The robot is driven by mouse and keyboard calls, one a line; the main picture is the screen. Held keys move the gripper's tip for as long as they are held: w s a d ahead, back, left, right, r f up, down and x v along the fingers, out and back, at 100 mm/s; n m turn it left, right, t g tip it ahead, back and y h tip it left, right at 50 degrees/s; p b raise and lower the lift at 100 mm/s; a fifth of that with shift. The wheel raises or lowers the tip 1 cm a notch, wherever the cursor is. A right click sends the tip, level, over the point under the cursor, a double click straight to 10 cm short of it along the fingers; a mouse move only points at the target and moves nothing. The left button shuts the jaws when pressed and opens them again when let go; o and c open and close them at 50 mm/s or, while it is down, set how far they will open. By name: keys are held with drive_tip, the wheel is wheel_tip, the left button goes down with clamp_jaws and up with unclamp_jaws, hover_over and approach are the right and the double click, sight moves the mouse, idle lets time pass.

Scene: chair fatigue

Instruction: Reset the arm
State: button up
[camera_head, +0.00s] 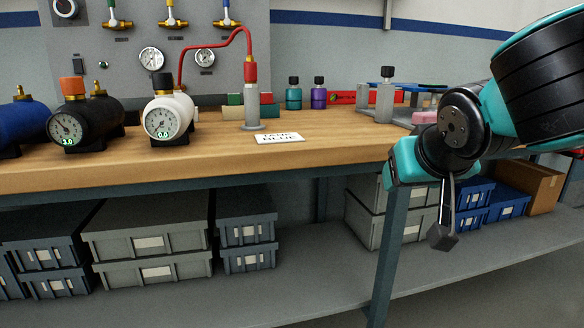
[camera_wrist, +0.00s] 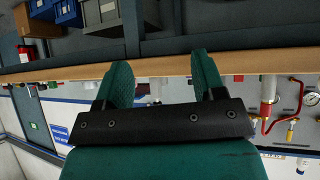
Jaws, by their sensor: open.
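My arm (camera_head: 460,130) reaches in from the right edge in the head view. It is bent, with its teal and black end in front of the right part of the workbench. My gripper (camera_wrist: 162,62) shows in the wrist view as two teal fingers standing well apart, with nothing between them. The wrist view is upside down, and the bench edge (camera_wrist: 165,66) lies behind the fingertips. In the head view I cannot make out the fingers clearly.
On the wooden workbench (camera_head: 330,142) stand a black tank (camera_head: 85,120), a white tank (camera_head: 172,112), a grey cylinder with a red hose (camera_head: 252,100) and a label card (camera_head: 279,138). The bench's front middle is clear.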

drive_tip(key=s+a+f+n+g+y, duration=0.25)
drive_tip(key=s+f+g, duration=0.25)
drive_tip(key=s, duration=0.6)
drive_tip(key=s+a+f+n+g+y, duration=0.15)
drive_tip(key=s+f+n+g, duration=0.3)
drive_tip(key=s, duration=0.65)
wheel_tip(320, 180, up, 31)
drive_tip(key=p, duration=3)
drive_tip(key=shift+w+d+y+p, duration=0.3)
drive_tip(key=shift+w+y, duration=0.05)
drive_tip(key=shift+y, duration=0.05)
drive_tip(key=shift+g, duration=0.25)
